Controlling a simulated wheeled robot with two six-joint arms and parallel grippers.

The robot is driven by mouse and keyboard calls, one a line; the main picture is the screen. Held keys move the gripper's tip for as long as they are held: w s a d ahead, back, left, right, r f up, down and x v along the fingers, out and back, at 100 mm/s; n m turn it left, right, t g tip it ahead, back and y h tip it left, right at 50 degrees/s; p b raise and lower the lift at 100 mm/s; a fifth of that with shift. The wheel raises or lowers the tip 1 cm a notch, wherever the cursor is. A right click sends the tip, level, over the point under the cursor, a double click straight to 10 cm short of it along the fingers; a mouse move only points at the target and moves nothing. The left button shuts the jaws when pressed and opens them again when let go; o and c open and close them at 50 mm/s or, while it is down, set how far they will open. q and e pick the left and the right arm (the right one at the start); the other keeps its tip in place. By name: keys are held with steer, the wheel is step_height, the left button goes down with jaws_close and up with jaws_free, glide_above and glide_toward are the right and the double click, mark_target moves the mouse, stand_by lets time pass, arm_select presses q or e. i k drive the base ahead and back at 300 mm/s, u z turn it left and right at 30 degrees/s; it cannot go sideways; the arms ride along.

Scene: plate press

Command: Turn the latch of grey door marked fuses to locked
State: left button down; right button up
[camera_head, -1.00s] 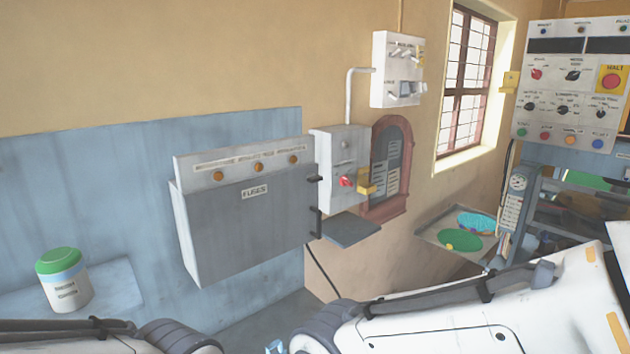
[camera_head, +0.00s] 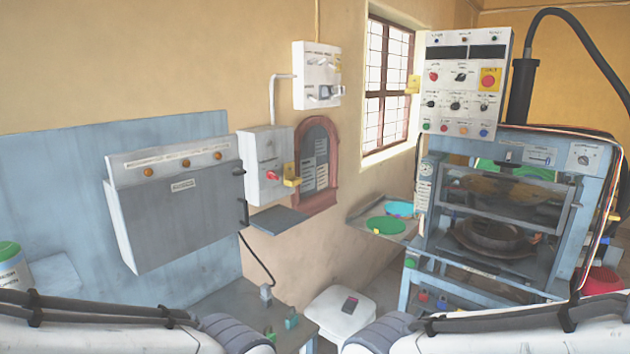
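The grey door (camera_head: 180,215) marked FUSES closes the front of a box on the left wall. Its label (camera_head: 182,185) sits near the top of the door. A small dark latch-like piece (camera_head: 239,171) sits at the door's upper right edge, and a dark upright handle (camera_head: 243,211) is below it. The latch is too small to tell which way it is turned. Both my arms cross the bottom of the view, well below and apart from the door. Neither gripper can be made out.
A grey-white box with a red knob (camera_head: 271,175) and a dark shelf (camera_head: 279,220) stand right of the door. Small grey and green items (camera_head: 291,319) are on the bench below. A white stool (camera_head: 342,312) and the press (camera_head: 500,215) are further right.

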mark_target(236, 172)
steer(key=z, duration=0.7)
steer(key=k, duration=0.9)
steer(key=z, duration=0.8)
steer(key=i, duration=1.2)
steer(key=u, duration=0.6)
steer(key=i, duration=0.85)
steer(key=u, duration=1.4)
steer(key=i, duration=0.5)
steer(key=u, duration=0.55)
